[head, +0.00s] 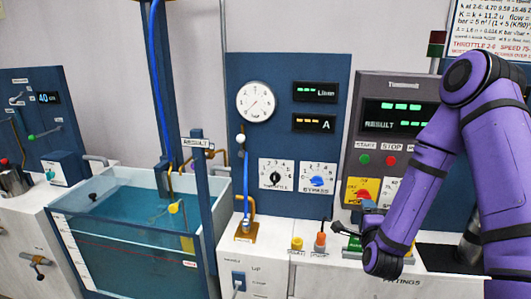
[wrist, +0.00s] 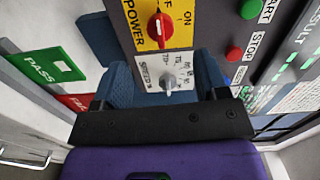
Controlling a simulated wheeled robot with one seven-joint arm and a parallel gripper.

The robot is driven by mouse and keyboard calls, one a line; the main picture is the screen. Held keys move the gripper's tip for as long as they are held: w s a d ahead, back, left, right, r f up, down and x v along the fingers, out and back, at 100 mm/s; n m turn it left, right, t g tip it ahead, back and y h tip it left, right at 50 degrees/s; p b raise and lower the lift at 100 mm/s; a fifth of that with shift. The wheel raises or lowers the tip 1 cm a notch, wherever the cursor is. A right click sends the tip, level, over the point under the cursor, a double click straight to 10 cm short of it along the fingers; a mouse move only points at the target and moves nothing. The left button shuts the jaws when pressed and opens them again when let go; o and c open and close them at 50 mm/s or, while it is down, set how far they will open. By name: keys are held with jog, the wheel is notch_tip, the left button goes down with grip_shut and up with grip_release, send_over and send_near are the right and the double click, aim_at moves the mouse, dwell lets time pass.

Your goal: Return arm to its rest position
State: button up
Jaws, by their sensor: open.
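My purple arm stands at the right of the head view, bent down from a raised elbow. My gripper (head: 357,217) is low in front of the timer panel, just below its yellow power plate (head: 358,190). In the wrist view my gripper (wrist: 163,75) is open, with a blue finger at either side and nothing held between them. Between the fingers the wrist view shows a grey speed dial (wrist: 167,83) and, above it, a red power switch (wrist: 159,27). I cannot tell whether the fingers touch the panel.
The green PASS plate (wrist: 47,65) lies close to the gripper. A water tank (head: 130,240) stands at left. The blue gauge panel (head: 285,90) is in the middle.

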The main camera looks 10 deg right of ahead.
jog(key=s+a+r+n+g+y, duration=0.2)
jog(key=s+a+r+n+g, duration=0.1)
jog(key=r+n, duration=0.5)
jog(key=s+a+r+n+g+y, duration=0.25)
jog(key=r+n, duration=0.25)
jog(key=r, duration=0.5)
jog(key=s+r+n+g, duration=0.3)
jog(key=s+r, duration=0.2)
jog(key=s, duration=0.7)
jog(key=s+r+n+g, duration=0.3)
jog(key=s+r+n, duration=0.1)
jog(key=s, duration=0.8)
jog(key=shift+s+a+r, duration=0.3)
jog(key=shift+s+r, duration=0.1)
